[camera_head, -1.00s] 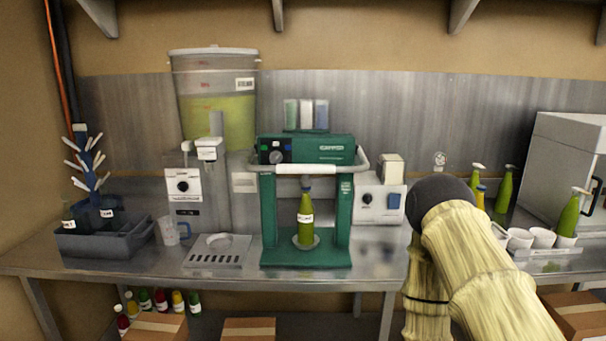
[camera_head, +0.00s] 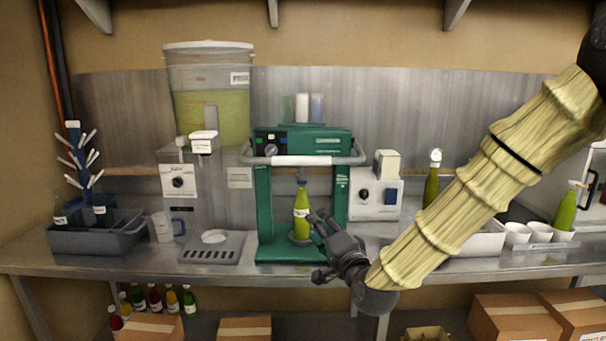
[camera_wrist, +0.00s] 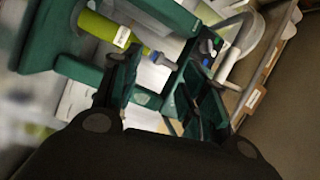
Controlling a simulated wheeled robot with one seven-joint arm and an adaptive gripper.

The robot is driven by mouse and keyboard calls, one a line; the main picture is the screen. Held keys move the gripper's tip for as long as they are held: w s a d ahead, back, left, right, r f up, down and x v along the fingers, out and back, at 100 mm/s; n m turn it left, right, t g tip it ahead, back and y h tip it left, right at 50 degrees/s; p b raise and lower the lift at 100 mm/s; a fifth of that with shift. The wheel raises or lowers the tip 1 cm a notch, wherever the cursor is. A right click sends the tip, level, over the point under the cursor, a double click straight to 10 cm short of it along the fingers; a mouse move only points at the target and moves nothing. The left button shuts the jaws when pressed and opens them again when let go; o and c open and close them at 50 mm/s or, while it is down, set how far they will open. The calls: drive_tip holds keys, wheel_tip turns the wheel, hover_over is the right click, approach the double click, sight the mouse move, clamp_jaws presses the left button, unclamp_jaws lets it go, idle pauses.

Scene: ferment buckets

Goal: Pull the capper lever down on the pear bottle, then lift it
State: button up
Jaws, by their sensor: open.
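The green capper (camera_head: 264,215) stands mid-counter. Its lever (camera_head: 300,161) is a grey U-shaped bar with a white grip, across the front at the level of the capper's head. The pear bottle (camera_head: 301,213), green with a white label and blue-grey cap, stands upright on the capper's base under the head. It also shows tilted in the wrist view (camera_wrist: 103,29). My gripper (camera_head: 316,246) is open and empty, in front of the capper's right post, below the lever and apart from it. The dark fingers spread in the wrist view (camera_wrist: 160,75). It partly hides the capper's base.
Left of the capper are a drip tray (camera_head: 210,248), a jug (camera_head: 163,227) and a grey crate (camera_head: 95,240) of bottles. A white box device (camera_head: 376,195) stands close on the right. White cups (camera_head: 517,233) are farther right. Boxes lie below the counter.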

sight(305, 164)
wheel_tip(305, 164, up, 11)
drive_tip(key=m+t, duration=0.1)
drive_tip(key=t, duration=0.1)
drive_tip(key=shift+y, duration=0.4)
drive_tip(key=p+x, duration=0.1)
drive_tip(key=x, duration=1)
drive_tip(key=shift+a+r+p, duration=0.1)
drive_tip(key=shift+r+p, duration=0.05)
drive_tip(key=shift+p, duration=0.2)
clamp_jaws()
